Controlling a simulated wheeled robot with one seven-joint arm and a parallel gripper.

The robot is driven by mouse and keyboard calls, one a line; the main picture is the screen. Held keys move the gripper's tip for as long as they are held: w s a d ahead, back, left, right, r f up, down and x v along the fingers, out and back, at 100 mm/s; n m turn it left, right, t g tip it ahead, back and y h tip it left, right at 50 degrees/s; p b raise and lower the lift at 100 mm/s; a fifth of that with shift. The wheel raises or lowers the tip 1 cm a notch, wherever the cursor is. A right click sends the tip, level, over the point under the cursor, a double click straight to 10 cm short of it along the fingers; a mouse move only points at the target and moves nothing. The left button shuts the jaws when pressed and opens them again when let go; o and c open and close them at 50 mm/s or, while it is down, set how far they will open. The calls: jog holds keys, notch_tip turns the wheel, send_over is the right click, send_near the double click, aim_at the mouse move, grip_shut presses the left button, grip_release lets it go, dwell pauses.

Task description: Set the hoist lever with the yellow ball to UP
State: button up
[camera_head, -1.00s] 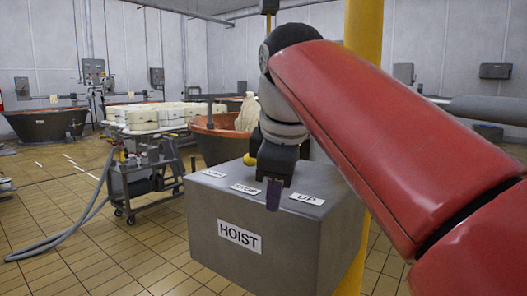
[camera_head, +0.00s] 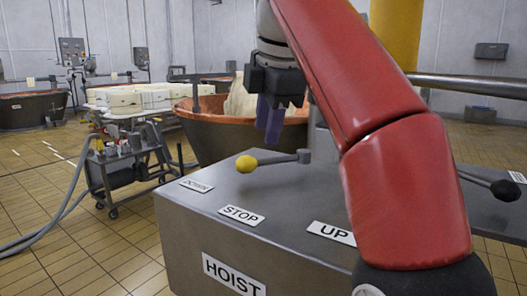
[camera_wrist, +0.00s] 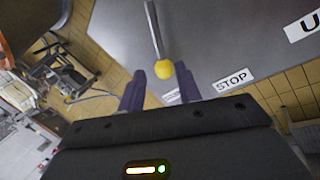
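The hoist lever (camera_head: 277,160) is a grey rod with a yellow ball (camera_head: 246,164) at its end, on top of the grey HOIST box (camera_head: 180,225). It points left, towards the DOWN label (camera_head: 197,186). The STOP label (camera_head: 242,215) and UP label (camera_head: 332,233) lie nearer and further right. My gripper (camera_head: 270,135) is above the lever near the ball, fingers down. In the wrist view the yellow ball (camera_wrist: 164,69) shows between the tips of my open gripper (camera_wrist: 161,75); no contact is visible. A finger partly hides the DOWN label there.
A second lever with a black ball (camera_head: 503,190) is at the right, partly behind my red arm. A copper vat (camera_head: 215,135) stands behind the box. A cart (camera_head: 130,165) with a hose is at left. A yellow post (camera_head: 396,35) and grey rail (camera_head: 465,85) stand behind.

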aim_at(262, 160)
jog(key=shift+x, duration=3.4)
grip_shut()
